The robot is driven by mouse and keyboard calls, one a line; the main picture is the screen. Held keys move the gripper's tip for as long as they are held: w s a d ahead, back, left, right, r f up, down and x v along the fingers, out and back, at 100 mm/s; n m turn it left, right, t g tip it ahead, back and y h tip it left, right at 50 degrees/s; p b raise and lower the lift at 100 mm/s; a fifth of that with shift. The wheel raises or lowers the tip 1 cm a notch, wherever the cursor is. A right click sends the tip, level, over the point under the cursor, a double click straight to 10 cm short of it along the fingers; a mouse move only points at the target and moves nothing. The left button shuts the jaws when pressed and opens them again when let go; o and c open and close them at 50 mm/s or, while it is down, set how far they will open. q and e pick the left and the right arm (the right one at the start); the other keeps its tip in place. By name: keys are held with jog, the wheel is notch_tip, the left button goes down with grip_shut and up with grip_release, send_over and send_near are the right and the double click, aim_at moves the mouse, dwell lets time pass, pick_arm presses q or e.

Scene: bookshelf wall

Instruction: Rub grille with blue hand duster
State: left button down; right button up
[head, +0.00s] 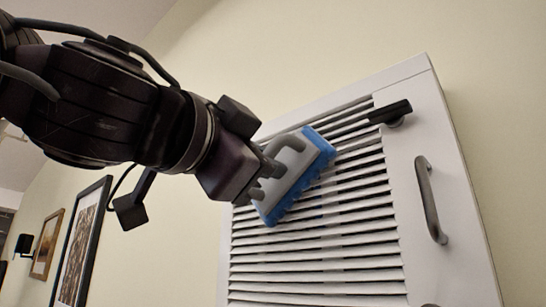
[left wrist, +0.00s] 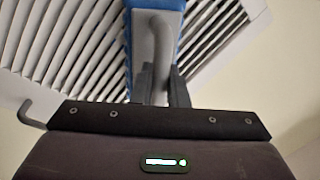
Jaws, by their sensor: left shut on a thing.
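The blue hand duster (head: 310,182) has a grey back and handle with a blue pad along its face. My left gripper (head: 272,172) is shut on its handle, which also shows between the fingers in the left wrist view (left wrist: 160,82). The duster is tilted, with its blue side toward the grille (head: 320,255), a white panel of horizontal slats. It overlaps the upper left slats in the head view and is at or very near them; I cannot tell whether it touches. The duster and arm hide part of the slats. My right gripper is not in view.
The grille's white frame carries a grey bar handle (head: 430,200) on the right and a black latch (head: 390,113) near the top right. Framed pictures (head: 82,240) hang on the cream wall at the left. Bare wall surrounds the panel.

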pick_arm(q)
jog(key=shift+w+a, duration=0.5)
jog(key=w+a, duration=0.6)
jog(key=a, duration=0.2)
dwell(0.7)
jog(key=shift+a+r+b+v, duration=0.1)
jog(key=shift+r+b+v, duration=0.1)
jog(key=shift+v, duration=0.75)
jog(key=shift+a+r+b+v, duration=0.1)
jog(key=shift+b+v, duration=0.05)
jog(key=shift+v, duration=0.75)
jog(key=shift+a+r+b+v, duration=0.1)
jog(key=shift+r+b+v, duration=0.1)
jog(key=shift+v, duration=0.75)
